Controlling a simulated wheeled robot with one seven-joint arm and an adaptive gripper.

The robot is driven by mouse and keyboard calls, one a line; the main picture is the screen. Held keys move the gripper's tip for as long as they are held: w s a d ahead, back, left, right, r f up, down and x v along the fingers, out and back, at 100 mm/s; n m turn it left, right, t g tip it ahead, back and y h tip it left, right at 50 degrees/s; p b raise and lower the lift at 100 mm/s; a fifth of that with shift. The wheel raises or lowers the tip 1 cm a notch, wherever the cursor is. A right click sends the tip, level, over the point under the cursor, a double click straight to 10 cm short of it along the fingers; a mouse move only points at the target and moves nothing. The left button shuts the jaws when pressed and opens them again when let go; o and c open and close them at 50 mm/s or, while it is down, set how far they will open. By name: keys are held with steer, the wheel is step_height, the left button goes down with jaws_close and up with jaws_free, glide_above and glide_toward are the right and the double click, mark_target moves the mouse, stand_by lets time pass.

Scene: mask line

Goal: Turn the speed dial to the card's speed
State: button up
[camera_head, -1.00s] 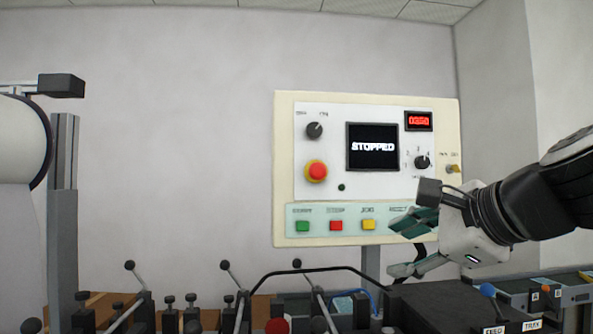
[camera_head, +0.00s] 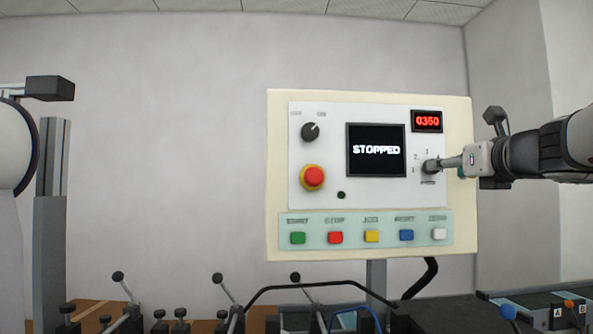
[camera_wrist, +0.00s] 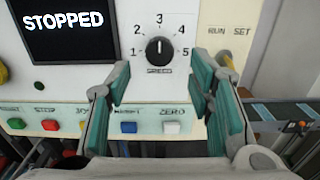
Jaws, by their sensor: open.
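The black speed dial (camera_head: 430,167) is at the right side of the control panel (camera_head: 276,190). In the wrist view the dial (camera_wrist: 159,49) has marks 1 to 5 around it, and its white pointer line points up, at about 3. My gripper (camera_head: 447,163) reaches in from the right, its fingertips at or close to the dial in the head view. In the wrist view my gripper (camera_wrist: 160,80) is open and empty, with teal-padded fingers left and right, below the dial. Contact cannot be told. No speed card can be made out.
The screen (camera_head: 375,150) reads STOPPED and the red display (camera_head: 427,121) reads 0350. A red stop knob (camera_head: 313,177) and a black selector (camera_head: 310,131) are at left. Several coloured buttons line the panel below the dial. A RUN/SET key switch (camera_wrist: 226,62) is right of the dial.

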steer(key=w, duration=0.5)
steer(key=shift+w, duration=0.4)
jaws_close()
